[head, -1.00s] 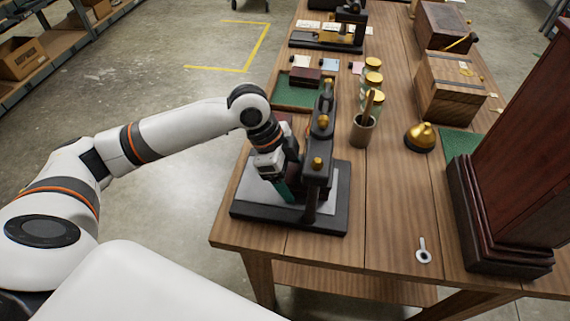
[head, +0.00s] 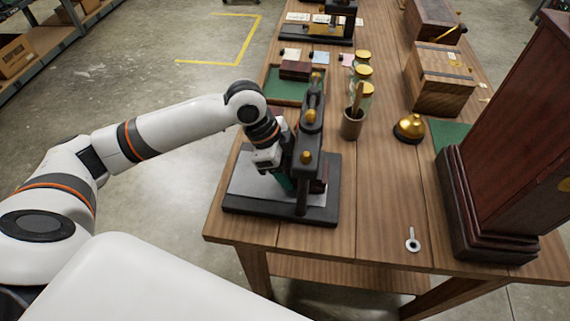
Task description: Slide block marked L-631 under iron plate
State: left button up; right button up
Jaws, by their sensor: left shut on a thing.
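A dark iron press (head: 309,133) stands at the near left of the table, with a pale grey sheet (head: 243,186) on its black base (head: 262,210). My left gripper (head: 284,184) reaches down into the press from the left, low over the base. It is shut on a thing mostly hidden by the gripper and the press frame. No L-631 mark is readable. The iron plate is hidden behind the press frame and my wrist. My right gripper is out of view.
A green tray (head: 283,98) with a dark red block (head: 295,70) lies behind the press. Gold-lidded jars (head: 362,73), a brush cup (head: 352,123) and a brass bell (head: 409,127) stand to the right. A tall wooden case (head: 505,150) stands at the right edge.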

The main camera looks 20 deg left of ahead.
pick_arm(q)
jog(key=shift+d, duration=0.3)
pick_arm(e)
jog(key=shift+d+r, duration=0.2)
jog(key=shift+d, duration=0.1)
pick_arm(q)
jog(key=o, duration=1.1)
jog(key=shift+w, duration=0.1)
jog(key=shift+o, duration=0.2)
jog(key=shift+d, duration=0.1)
jog(key=shift+r, duration=0.15)
jog(key=v, duration=1.1)
jog(key=shift+a+r, duration=0.25)
jog(key=shift+r, duration=0.1)
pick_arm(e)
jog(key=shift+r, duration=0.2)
